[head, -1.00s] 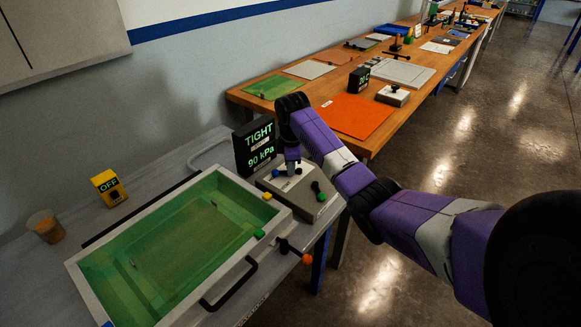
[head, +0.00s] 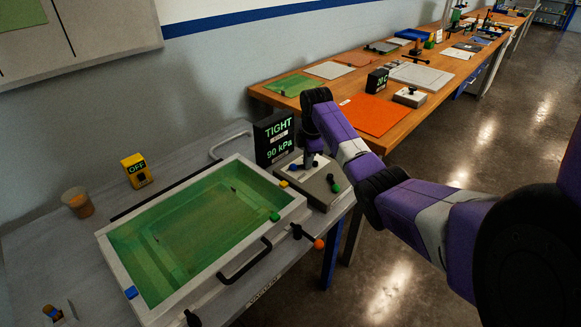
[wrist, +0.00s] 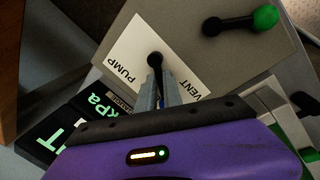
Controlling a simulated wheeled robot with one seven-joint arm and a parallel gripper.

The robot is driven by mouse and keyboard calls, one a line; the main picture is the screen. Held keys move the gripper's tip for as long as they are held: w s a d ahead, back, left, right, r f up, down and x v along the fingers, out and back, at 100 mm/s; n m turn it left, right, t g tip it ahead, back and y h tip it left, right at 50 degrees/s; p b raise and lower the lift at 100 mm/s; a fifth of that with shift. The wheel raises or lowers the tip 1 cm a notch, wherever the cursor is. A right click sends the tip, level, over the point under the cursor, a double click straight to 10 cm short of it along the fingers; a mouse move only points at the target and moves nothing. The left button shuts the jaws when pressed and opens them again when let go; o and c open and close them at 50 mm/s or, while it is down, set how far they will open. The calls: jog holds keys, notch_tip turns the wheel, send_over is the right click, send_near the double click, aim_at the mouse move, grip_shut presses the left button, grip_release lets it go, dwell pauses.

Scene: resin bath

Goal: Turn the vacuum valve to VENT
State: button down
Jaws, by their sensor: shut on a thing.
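The vacuum valve is on a grey box (head: 318,190) at the right end of the tray, with a white plate lettered PUMP and VENT (wrist: 183,78). In the wrist view its black round hub (wrist: 155,60) lies just beyond my fingertips. My gripper (wrist: 158,88) is shut on the valve handle, which is mostly hidden between the fingers. The fingers lie between the PUMP and VENT words. In the head view my gripper (head: 310,165) reaches down onto the box from above. The display (head: 274,138) behind it reads TIGHT, 90 kPa.
A green-knobbed lever (head: 334,184) sits on the same box, close to my gripper. The green-lined tray (head: 236,272) has a black front handle. A yellow OFF box (head: 136,170) and a cup (head: 78,202) stand left. A wooden bench (head: 440,40) runs behind.

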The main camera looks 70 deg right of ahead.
jog(key=n, duration=0.1)
jog(key=n+p, duration=0.1)
jog(key=shift+s+a+r+n, duration=0.1)
jog(key=shift+s+a+n, duration=0.1)
jog(key=shift+s+n, duration=0.15)
jog(key=shift+s+a+n+t+y+p, duration=0.15)
jog(key=shift+s+n+y+p, duration=0.1)
jog(key=shift+n, duration=0.75)
jog(key=shift+s+a+n+t+y+p, duration=0.15)
jog(key=shift+n+y+p, duration=0.1)
jog(key=shift+n, duration=0.7)
jog(key=c, duration=1.5)
grip_release()
jog(key=shift+d, duration=0.1)
jog(key=r, duration=0.2)
jog(key=s+r, duration=0.1)
jog(key=r, duration=0.4)
jog(key=shift+s+a+r, duration=0.2)
jog(key=shift+s+a, duration=0.05)
jog(key=shift+a, duration=0.05)
